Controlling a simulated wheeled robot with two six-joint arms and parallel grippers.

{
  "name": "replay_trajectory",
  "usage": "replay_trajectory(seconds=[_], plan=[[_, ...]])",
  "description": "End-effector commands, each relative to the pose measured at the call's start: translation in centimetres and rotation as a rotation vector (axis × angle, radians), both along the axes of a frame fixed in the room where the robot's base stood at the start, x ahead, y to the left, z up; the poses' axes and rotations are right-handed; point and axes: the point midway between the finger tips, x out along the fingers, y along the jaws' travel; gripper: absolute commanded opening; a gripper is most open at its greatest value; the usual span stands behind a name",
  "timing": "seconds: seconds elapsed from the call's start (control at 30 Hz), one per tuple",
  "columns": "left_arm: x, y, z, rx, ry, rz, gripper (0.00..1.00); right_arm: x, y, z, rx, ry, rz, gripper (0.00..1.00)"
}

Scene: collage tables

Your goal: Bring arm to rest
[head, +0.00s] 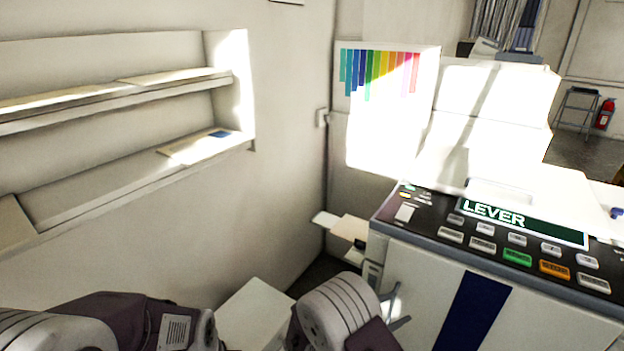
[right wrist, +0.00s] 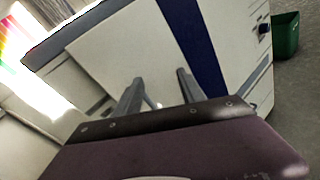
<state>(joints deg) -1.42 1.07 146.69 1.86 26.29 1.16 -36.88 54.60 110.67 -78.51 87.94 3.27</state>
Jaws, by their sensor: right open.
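My right gripper (head: 399,311) is low in the head view, in front of the white front of a large copier-like machine (head: 408,279). In the right wrist view its two grey fingers (right wrist: 158,92) stand apart with nothing between them. The machine's white front panel with a dark blue stripe (right wrist: 193,40) lies beyond the fingers. I cannot tell how near the fingertips are to the panel. Part of an arm of mine shows at the lower left of the head view, but my left gripper's fingers do not show.
The machine's dark control panel (head: 452,233) has several buttons and a green "LEVER" label (head: 494,213). A paper tray (head: 348,229) juts out at its left side. Wall shelves (head: 100,98) are at left. A green bin (right wrist: 286,36) stands on the floor in the wrist view.

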Motion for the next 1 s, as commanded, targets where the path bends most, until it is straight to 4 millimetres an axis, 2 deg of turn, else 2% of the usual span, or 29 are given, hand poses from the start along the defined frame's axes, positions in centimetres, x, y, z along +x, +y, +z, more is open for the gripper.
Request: replay_trajectory(seconds=[0.03, 0.07, 0.1, 0.17, 0.2, 0.3, 0.37, 0.43, 0.5, 0.57, 0.67, 0.73, 0.77, 0.8, 1.0], plan=[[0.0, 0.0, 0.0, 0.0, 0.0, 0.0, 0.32, -1.0, -2.6, 1.3, 0.056, -0.021, -0.098, 0.47], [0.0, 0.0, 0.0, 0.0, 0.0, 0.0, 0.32, -1.9, -4.2, 1.8, 0.097, -0.031, -0.164, 0.47], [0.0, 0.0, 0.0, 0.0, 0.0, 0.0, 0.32, -3.5, -6.3, 2.5, 0.165, -0.047, -0.265, 0.47], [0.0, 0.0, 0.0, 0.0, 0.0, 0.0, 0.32, -6.8, -9.2, 2.9, 0.29, -0.076, -0.431, 0.47], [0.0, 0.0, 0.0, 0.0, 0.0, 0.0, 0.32, -9.2, -10.5, 2.9, 0.386, -0.102, -0.542, 0.47], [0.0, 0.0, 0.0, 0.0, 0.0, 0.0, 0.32, -14.6, -11.2, 1.7, 0.64, -0.184, -0.788, 0.47], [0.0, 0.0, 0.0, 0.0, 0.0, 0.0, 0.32, -17.1, -10.3, 0.8, 0.791, -0.246, -0.912, 0.47], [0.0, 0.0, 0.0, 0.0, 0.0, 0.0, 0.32, -18.9, -8.4, -0.2, 0.972, -0.331, -1.038, 0.47], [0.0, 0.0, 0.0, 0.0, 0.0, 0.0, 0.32, -19.8, -5.9, -1.2, 1.148, -0.425, -1.143, 0.47], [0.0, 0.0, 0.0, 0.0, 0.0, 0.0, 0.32, -19.8, -3.7, -1.9, 1.283, -0.499, -1.21, 0.47], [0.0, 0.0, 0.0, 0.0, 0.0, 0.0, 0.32, -19.0, 0.0, -3.2, 1.466, -0.601, -1.307, 0.47], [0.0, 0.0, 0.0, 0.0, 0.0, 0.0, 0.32, -16.9, 1.7, -3.6, 1.588, -0.707, -1.342, 0.47], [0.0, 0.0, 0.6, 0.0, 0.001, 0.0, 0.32, -15.7, 1.8, -2.8, 1.626, -0.736, -1.31, 0.47], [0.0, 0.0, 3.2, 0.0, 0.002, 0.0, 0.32, -15.9, 1.7, -0.2, 1.616, -0.726, -1.314, 0.47], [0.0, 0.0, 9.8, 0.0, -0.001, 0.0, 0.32, -16.0, 1.7, 6.4, 1.613, -0.722, -1.313, 0.47]])
